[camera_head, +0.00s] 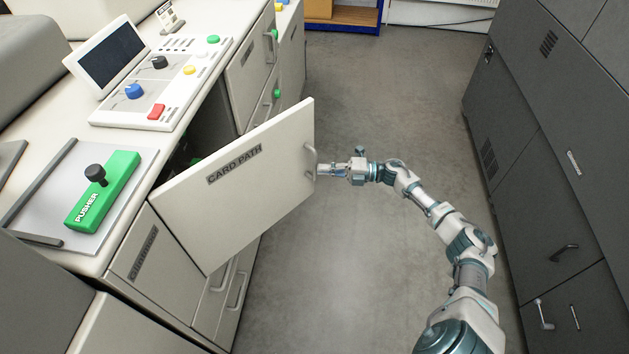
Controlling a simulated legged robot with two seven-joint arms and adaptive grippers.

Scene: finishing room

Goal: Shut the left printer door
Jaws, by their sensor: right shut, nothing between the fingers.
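The white printer door (235,195), labelled "CARD PATH", hangs open from the printer body on the left and sticks out into the aisle. A dark opening shows behind it. A curved handle (311,161) is at the door's free edge. My right gripper (322,170) is at that edge, right beside the handle. It is shut with nothing held; whether it touches the door or handle I cannot tell. My left gripper is out of view.
The printer top carries a control panel (165,85) with a screen and a green pusher block (103,192). Closed drawers lie below the door. Dark grey cabinets (560,150) line the right side. The grey floor (400,110) between is clear.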

